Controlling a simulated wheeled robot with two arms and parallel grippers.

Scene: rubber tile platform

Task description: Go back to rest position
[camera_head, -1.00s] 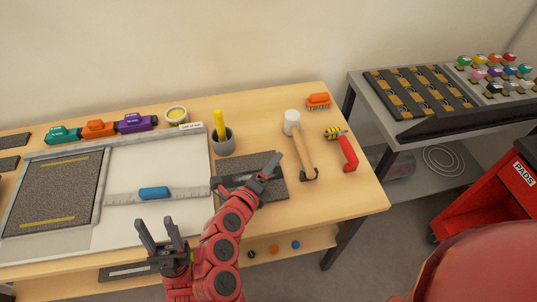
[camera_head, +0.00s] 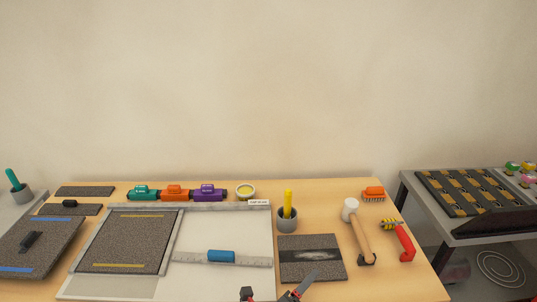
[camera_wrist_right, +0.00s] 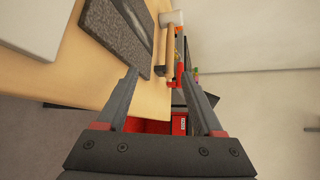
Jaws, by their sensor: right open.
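My right gripper (camera_head: 297,286) shows only in part at the bottom edge of the head view, in front of the dark tile with a grey smear (camera_head: 311,258). Its dark fingers have red parts at their bases. In the right wrist view the fingers (camera_wrist_right: 160,100) are spread apart with nothing between them. The dark tile (camera_wrist_right: 120,32) lies on the table beyond the left finger there. My left gripper is out of view.
The wooden table (camera_head: 375,285) holds a framed board (camera_head: 215,280), a blue-handled ruler (camera_head: 222,257), a grey cup (camera_head: 288,221), a white-headed mallet (camera_head: 357,232) and a red-handled tool (camera_head: 405,242). A side table (camera_head: 480,235) stands right, past a gap.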

